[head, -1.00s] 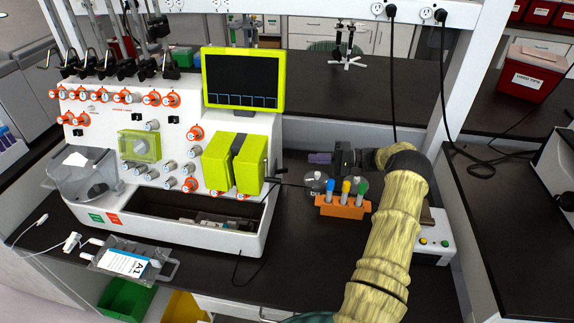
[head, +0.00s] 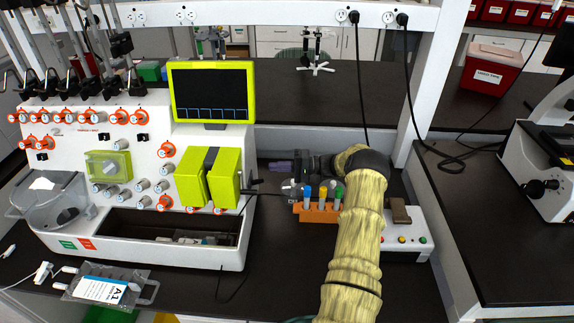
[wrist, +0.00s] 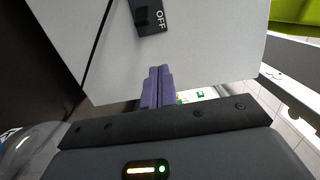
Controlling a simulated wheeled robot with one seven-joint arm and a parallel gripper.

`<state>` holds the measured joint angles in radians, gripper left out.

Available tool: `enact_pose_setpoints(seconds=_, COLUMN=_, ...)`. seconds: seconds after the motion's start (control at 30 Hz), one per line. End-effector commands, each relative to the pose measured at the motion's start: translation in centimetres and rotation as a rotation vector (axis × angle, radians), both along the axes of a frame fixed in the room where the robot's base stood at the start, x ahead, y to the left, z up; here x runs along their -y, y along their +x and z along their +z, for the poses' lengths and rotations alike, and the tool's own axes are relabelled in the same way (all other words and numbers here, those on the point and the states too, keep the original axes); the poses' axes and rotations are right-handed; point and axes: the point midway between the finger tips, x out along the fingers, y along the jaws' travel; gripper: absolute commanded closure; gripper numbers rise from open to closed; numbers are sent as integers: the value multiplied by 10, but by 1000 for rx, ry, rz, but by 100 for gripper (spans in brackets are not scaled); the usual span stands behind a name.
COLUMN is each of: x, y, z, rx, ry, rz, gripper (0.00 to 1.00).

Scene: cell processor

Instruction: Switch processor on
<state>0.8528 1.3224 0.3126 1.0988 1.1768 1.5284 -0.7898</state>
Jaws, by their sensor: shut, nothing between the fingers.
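The processor (head: 262,137) is a white machine with orange-ringed valves and a yellow-framed dark screen (head: 212,92). In the wrist view its pale grey side panel (wrist: 215,60) fills the upper part. A black power switch (wrist: 150,17) with "OFF" lettering shows at the top edge, partly cut off. My gripper (wrist: 158,72) has purple fingers, shut together and empty. They point at the panel below the switch; I cannot tell whether they touch it. In the head view my gripper (head: 280,166) is just right of the processor, and the switch is hidden.
An orange rack (head: 316,214) with several coloured-cap tubes stands in front of my gripper. A white box with buttons (head: 405,240) is to its right. A clear bag (head: 100,289) lies at the front left. Black cables hang behind.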

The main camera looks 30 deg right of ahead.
Motion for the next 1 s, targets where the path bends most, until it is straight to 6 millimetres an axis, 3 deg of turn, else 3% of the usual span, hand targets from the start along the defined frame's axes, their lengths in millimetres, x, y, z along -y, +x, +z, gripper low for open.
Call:
enact_pose_setpoints(seconds=0.27, x=-46, y=25, z=3, rx=-1, ry=0, rz=6, gripper=100)
enact_pose_setpoints(seconds=0.6, x=-48, y=-12, z=2, rx=-2, ry=1, rz=2, gripper=100)
enact_pose_setpoints(seconds=1.0, x=-50, y=-16, z=0, rx=1, ry=0, rz=3, gripper=100)
